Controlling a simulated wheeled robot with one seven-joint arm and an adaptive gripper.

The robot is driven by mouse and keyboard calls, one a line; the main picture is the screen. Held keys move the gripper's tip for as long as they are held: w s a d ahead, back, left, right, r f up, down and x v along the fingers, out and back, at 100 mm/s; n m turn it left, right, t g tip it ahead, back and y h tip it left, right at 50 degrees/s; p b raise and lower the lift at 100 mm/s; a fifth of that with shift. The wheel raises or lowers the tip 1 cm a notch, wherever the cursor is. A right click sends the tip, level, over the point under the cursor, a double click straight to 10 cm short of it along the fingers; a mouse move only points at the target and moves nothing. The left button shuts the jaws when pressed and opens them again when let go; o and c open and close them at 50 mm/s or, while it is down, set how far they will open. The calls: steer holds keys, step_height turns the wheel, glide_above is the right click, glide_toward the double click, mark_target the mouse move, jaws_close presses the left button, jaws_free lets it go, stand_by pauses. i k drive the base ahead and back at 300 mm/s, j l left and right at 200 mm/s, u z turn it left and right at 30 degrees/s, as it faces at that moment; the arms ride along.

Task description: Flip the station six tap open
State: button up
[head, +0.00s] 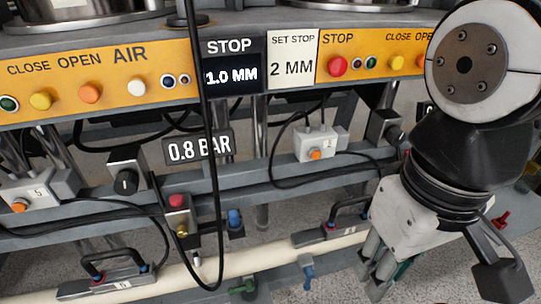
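My gripper (372,284) hangs at the lower right, pointing down over the front of the cream pipe. Its grey fingers are seen from behind and partly overlap, so their gap is unclear. A small green part (403,269) shows right beside the fingers, mostly hidden by them; I cannot tell whether they touch it or whether it is a tap handle. A green tap (243,288) is on the pipe farther left. A blue lever (307,270) hangs left of my gripper. No readable six marks which one is the station six tap.
The cream pipe (205,277) runs along the bottom, with black-handled blocks (108,284) on it. Black hoses hang in front of the frame. Above are a white box with an orange button (318,146) and yellow button panels (95,82). A red handle (501,217) is at right.

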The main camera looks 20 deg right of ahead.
mark_target(310, 275)
steer(key=l+u, duration=0.45)
steer(key=l, duration=0.35)
steer(key=k+l+u, duration=0.1)
steer(key=u, duration=0.3)
steer(key=k+u, duration=0.2)
steer(key=u, duration=0.15)
steer(key=k+l+u, duration=0.1)
steer(key=u, duration=0.3)
steer(key=k+j, duration=0.05)
